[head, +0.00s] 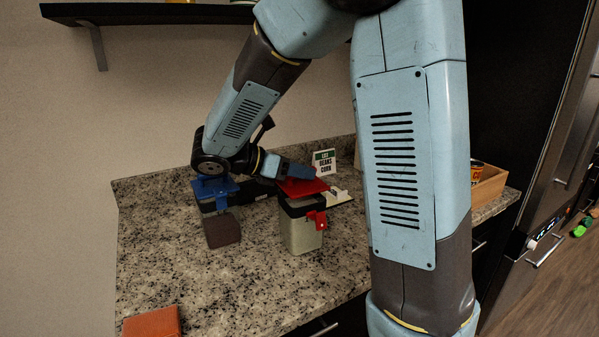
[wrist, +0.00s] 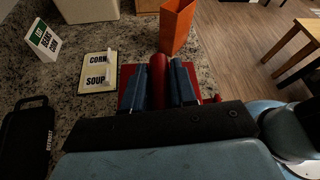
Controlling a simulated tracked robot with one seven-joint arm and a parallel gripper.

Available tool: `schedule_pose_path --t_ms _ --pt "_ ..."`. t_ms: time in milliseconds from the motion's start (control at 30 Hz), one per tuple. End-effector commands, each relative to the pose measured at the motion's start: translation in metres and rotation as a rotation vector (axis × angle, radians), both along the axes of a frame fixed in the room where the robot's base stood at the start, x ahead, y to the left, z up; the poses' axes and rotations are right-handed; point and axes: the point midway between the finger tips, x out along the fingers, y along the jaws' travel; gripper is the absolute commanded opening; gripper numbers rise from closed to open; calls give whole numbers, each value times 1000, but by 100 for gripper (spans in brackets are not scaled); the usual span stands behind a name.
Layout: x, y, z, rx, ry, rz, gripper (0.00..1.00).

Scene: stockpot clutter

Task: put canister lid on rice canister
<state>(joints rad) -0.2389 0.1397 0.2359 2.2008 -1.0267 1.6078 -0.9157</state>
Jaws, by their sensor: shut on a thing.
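A red canister lid (head: 303,187) shows in the head view just above the dark rim of a clear canister with pale contents, which looks like the rice canister (head: 300,236). A red latch (head: 317,219) hangs on that canister's front right. The lid looks slightly tilted; I cannot tell if it touches the rim. My gripper (head: 284,172) reaches in from the left, behind the lid. In the wrist view its blue fingers (wrist: 170,82) are shut on the lid's red handle (wrist: 158,72), and the lid (wrist: 127,82) lies beneath them. The canister is hidden there.
A blue-lidded canister (head: 222,228) with dark contents stands left, partly under my arm. An orange block (head: 152,322) lies at the front left. The front middle counter is clear.

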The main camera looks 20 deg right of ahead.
Motion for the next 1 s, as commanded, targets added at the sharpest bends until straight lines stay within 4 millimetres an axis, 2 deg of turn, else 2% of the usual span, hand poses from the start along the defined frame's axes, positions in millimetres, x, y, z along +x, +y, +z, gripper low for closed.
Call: schedule_pose_path --t_ms 1000 --pt "0 1 -14 -1 0 1 0"
